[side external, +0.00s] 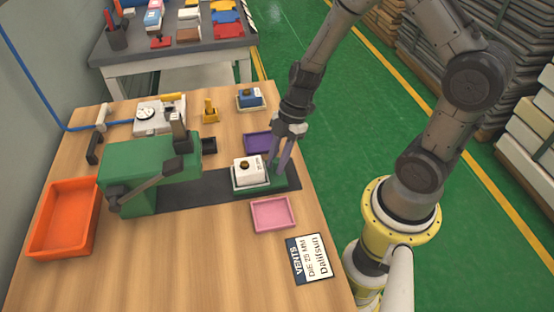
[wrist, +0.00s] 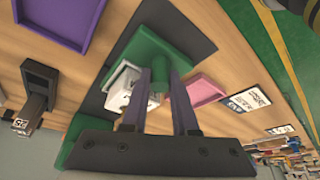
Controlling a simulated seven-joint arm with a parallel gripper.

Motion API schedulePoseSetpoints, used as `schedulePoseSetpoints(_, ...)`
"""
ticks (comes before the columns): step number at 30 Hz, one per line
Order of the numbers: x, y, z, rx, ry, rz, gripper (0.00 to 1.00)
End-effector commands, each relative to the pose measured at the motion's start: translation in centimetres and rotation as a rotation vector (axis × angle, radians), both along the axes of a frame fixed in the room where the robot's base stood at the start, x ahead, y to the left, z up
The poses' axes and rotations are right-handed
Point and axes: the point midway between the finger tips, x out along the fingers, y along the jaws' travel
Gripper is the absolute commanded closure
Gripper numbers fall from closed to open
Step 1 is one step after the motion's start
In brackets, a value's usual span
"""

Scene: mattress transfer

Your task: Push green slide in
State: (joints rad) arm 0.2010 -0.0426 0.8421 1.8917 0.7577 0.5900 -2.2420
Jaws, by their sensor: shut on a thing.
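The green slide (side external: 278,185) sits at the right end of a dark strip (side external: 208,187), apart from the green press (side external: 150,172) on the left. A white block (side external: 247,170) with a dark round top rests on the slide. My gripper (side external: 276,168) points down at the slide's right end, beside the block. In the wrist view, my gripper (wrist: 168,80) is shut on a green post of the slide (wrist: 150,50), and the white block (wrist: 120,82) is partly hidden behind a finger.
A purple tray (side external: 257,142) lies behind the slide and a pink tray (side external: 272,213) in front. An orange bin (side external: 63,217) stands at the left. A label card (side external: 311,259) lies front right. A small black holder (side external: 208,146) stands behind the strip. The front table is mostly clear.

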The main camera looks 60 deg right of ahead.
Motion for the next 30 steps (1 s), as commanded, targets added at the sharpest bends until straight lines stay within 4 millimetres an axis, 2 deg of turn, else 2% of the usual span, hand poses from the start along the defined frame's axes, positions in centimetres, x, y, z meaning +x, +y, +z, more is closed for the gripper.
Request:
schedulePoseSetpoints(20,0.5,0.4,0.1,0.001,-0.002,0.002,1.0)
schedulePoseSetpoints(23,1.8,1.6,0.1,0.0,-0.004,0.006,1.0)
schedulePoseSetpoints(30,6.7,6.6,0.1,0.001,-0.006,0.008,1.0)
